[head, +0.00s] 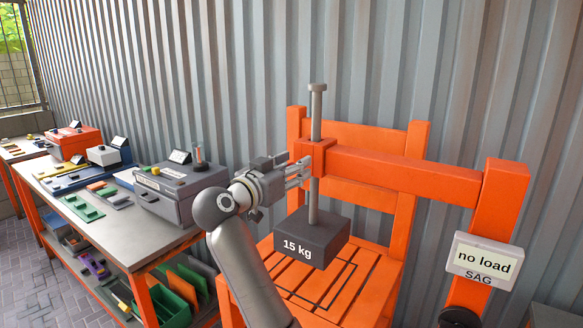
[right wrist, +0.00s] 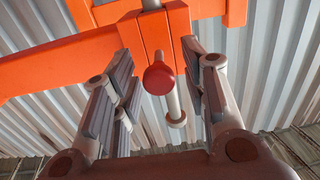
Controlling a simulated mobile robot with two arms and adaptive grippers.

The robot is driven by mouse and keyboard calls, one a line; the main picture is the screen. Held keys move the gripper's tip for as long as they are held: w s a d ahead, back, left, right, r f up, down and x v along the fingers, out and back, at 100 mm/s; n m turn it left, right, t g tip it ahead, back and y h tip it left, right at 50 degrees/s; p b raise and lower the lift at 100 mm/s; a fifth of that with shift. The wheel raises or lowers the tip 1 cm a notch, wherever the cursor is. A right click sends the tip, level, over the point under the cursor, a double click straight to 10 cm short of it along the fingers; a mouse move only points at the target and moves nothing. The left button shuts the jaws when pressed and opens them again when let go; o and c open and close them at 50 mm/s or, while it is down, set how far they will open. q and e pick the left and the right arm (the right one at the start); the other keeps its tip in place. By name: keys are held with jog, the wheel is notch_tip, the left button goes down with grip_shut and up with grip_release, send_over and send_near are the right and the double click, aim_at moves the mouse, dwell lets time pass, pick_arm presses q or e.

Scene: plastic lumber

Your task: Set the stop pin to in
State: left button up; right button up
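The stop pin shows as a round red knob (right wrist: 159,79) on the orange guide block (right wrist: 165,38) in the right wrist view. My right gripper (right wrist: 164,72) is open, with its fingers on either side of the knob and a gap on each side. In the head view my right gripper (head: 306,172) is at the left side of the guide block (head: 318,156) and hides the knob. How far the pin is pushed in cannot be told. A grey rod (head: 314,200) runs through the block down to a dark 15 kg weight (head: 311,239). My left gripper is not in view.
The weight hangs over an orange slatted platform (head: 325,292). A sign (head: 481,261) on the orange frame reads "no load". A bench (head: 113,225) with grey boxes and coloured samples stands at left. A corrugated wall (head: 240,70) closes the back.

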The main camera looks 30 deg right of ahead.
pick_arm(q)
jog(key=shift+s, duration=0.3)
pick_arm(e)
grip_shut()
jog(key=p+x, duration=0.2)
jog(key=shift+w+d+r+p, duration=0.1)
jog(key=shift+d+r+p, duration=0.15)
jog(key=shift+d+p, duration=0.1)
jog(key=shift+w+d+f, duration=0.1)
jog(key=shift+d+f, duration=0.05)
jog(key=shift+d, duration=0.05)
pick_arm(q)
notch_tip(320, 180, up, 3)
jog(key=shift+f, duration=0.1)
